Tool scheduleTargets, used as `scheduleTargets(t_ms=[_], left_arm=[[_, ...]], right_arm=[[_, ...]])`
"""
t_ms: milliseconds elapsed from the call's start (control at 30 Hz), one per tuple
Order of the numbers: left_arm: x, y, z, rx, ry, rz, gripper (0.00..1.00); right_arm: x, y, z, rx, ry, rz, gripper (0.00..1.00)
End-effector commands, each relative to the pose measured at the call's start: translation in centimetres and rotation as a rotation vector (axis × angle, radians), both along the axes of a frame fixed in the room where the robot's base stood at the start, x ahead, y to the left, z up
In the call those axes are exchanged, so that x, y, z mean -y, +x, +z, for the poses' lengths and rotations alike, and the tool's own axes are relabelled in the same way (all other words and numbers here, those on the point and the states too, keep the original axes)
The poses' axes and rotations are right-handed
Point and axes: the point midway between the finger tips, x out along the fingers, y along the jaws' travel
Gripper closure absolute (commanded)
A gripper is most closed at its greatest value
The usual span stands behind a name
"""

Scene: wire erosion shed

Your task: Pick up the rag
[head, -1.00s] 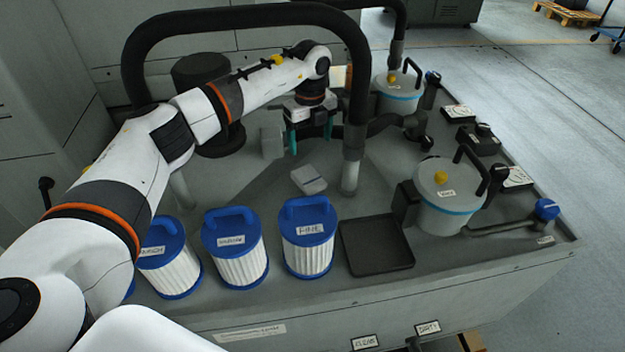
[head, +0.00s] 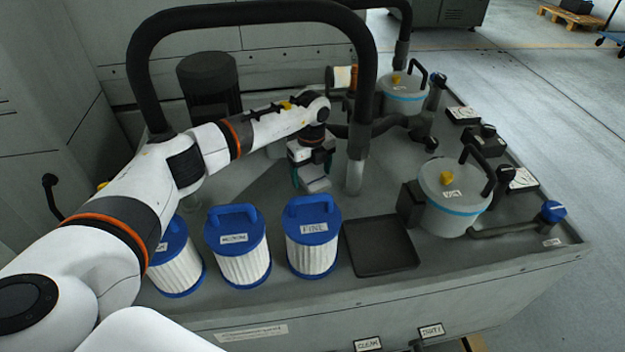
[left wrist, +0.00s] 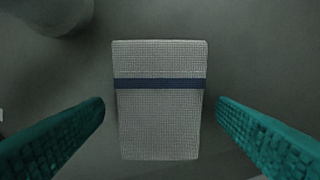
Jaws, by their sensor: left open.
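The rag (left wrist: 158,122) is a light grey, folded, woven rectangle with a dark blue stripe. It lies flat on the grey bench top in the left wrist view. My left gripper (left wrist: 160,120) is open, with one teal finger on each side of the rag and a gap to both its edges. In the head view the rag (head: 316,184) shows just under my left gripper (head: 313,180), which partly covers it. My right gripper is not in view.
Blue-topped filter cartridges (head: 313,240) stand at the front, beside an empty black tray (head: 380,247). A thick black pipe arch (head: 366,100) rises close to my left arm. Lidded grey pots (head: 447,205) stand at the right.

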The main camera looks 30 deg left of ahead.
Motion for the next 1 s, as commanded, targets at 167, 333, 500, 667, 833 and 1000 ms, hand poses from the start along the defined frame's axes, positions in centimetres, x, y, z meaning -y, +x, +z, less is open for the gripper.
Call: scheduleTargets(t_ms=[167, 333, 500, 667, 833, 1000], left_arm=[[0.0, 0.0, 0.1, 0.001, -0.001, 0.0, 0.3], [0.0, 0.0, 0.1, 0.001, -0.001, 0.0, 0.58], [0.0, 0.0, 0.1, 0.001, -0.001, 0.0, 0.72], [0.0, 0.1, 0.4, 0.002, -0.001, 0.0, 0.72], [0.0, 0.1, 2.7, 0.003, -0.002, 0.0, 0.72], [0.0, 0.1, 6.3, 0.004, 0.0, 0.0, 0.72]], right_arm=[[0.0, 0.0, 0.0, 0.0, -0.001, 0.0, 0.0], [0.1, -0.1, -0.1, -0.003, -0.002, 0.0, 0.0], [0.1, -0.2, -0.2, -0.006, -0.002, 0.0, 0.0], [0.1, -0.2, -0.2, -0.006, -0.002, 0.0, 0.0], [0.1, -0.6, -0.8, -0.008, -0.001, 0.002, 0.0], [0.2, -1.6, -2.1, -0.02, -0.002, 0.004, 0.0]])
